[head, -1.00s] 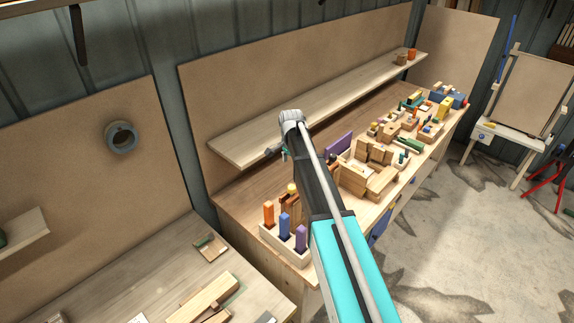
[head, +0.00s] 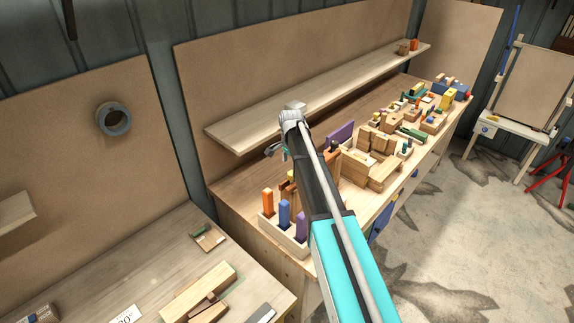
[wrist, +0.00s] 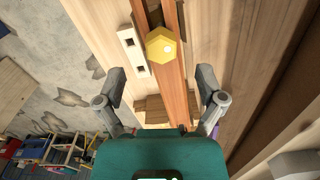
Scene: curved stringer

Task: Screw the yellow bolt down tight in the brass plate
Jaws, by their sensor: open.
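The yellow bolt (wrist: 161,45) shows in the wrist view as a hexagonal head on a reddish-brown strip (wrist: 170,90). My gripper (wrist: 161,74) is open, with one finger to each side of the strip. The bolt head lies in line with the gap, ahead of the fingertips, and no finger touches it in the picture. In the head view my gripper (head: 275,150) is over the workbench, partly hidden by my arm, which also hides the bolt. I cannot make out a brass plate; the bolt's shank is hidden.
A white slotted piece (wrist: 132,52) lies left of the strip. In the head view a pale block with orange, blue and purple pegs (head: 284,211) stands near my arm. A shelf (head: 240,133) runs behind the bench. Wooden blocks (head: 368,165) crowd the bench to the right.

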